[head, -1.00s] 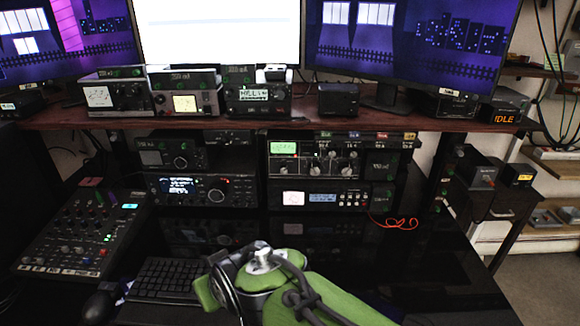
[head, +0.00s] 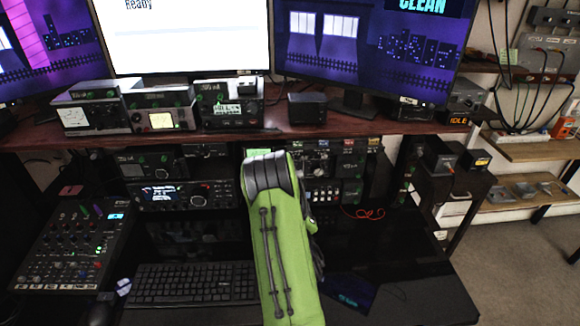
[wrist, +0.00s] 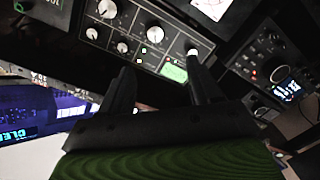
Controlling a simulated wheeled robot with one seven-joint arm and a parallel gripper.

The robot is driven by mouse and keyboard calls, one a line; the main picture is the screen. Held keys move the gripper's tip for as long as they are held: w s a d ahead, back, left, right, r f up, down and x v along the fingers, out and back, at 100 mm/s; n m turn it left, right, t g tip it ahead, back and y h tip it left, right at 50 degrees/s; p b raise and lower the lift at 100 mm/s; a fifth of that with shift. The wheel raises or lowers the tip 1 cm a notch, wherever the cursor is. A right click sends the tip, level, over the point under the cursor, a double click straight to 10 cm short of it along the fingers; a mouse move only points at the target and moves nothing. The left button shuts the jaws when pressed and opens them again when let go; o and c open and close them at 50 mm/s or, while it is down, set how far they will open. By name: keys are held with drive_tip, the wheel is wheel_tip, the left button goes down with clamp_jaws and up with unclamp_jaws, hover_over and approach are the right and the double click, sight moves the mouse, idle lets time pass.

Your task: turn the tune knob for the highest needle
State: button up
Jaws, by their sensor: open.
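The tuner (head: 318,160) is a dark rack unit on the shelf below the monitors, partly covered by my green arm in the head view. In the wrist view the tuner panel (wrist: 140,30) appears turned over, with several pale knobs and a small lit green meter (wrist: 174,71). The needle is too small to read, and I cannot tell which knob is the tune knob. My gripper (wrist: 160,64) is open, its two dark fingers apart near the meter edge of the panel. Its right fingertip overlaps a pale round spot. In the head view my arm hides the gripper.
Another radio (head: 185,195) with a blue display stands left of my arm. A mixer (head: 72,245) and a keyboard (head: 195,284) lie on the desk. The wooden shelf (head: 380,128) overhangs the rack. A red cable (head: 362,213) lies right of it; the dark desk there is mostly clear.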

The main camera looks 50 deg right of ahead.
drive_tip(key=w+d+n+t+p, duration=0.1)
drive_tip(key=w+d+p, duration=0.2)
drive_tip(key=w+d, duration=0.6)
drive_tip(key=shift+w+d+f, duration=0.25)
drive_tip(key=shift+d, duration=0.85)
drive_tip(key=c, duration=1)
drive_tip(key=shift+c, duration=0.2)
